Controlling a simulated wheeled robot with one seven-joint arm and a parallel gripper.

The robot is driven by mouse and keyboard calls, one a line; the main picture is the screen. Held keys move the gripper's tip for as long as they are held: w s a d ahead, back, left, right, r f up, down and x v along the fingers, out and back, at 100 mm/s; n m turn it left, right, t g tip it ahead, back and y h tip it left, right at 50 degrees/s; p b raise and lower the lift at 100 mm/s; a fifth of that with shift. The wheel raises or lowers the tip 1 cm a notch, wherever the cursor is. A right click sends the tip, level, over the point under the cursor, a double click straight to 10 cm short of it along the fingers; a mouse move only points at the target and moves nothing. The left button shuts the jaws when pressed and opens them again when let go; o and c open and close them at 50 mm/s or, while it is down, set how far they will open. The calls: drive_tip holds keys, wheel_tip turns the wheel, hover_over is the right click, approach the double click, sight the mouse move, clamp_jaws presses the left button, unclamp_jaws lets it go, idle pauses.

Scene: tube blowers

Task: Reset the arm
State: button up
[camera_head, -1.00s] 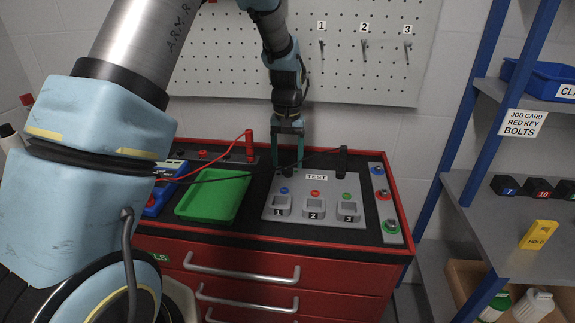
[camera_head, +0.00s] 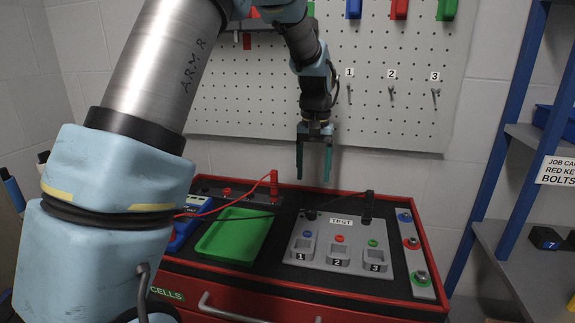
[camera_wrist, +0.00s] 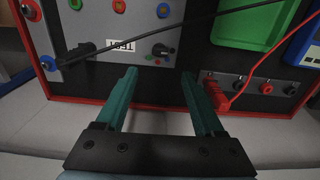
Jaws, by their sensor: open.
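My gripper (camera_head: 314,175) is raised above the back of the red cabinet top, its two green fingers pointing down. In the wrist view my gripper (camera_wrist: 158,85) is open, with nothing between the fingers. The grey test board (camera_head: 330,268) with numbered sockets 1, 2 and 3 lies below and in front of it. A black plug (camera_head: 368,207) stands at the board's back right with a black lead. A red plug (camera_head: 274,185) with a red lead stands left of my gripper.
A green tray (camera_head: 236,237) and a blue meter (camera_head: 188,228) lie left of the board. A strip with coloured knobs (camera_head: 411,243) lies on the right. A pegboard (camera_head: 240,90) hangs behind my gripper. A blue-framed shelf (camera_head: 507,150) stands at the right.

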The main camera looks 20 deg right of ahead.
drive_tip(key=s+a+n, duration=0.1)
drive_tip(key=a+n, duration=0.1)
drive_tip(key=a, duration=1.5)
drive_tip(key=s+a+f+n, duration=0.1)
drive_tip(key=s+a, duration=0.4)
drive_tip(key=a, duration=0.2)
drive_tip(key=s+a+f+n+t, duration=0.1)
drive_tip(key=s+a+f, duration=0.1)
drive_tip(key=s+a, duration=0.2)
drive_tip(key=a, duration=0.3)
drive_tip(key=shift+s+a+t, duration=0.15)
drive_tip(key=shift+s+t, duration=0.15)
drive_tip(key=shift+s, duration=0.1)
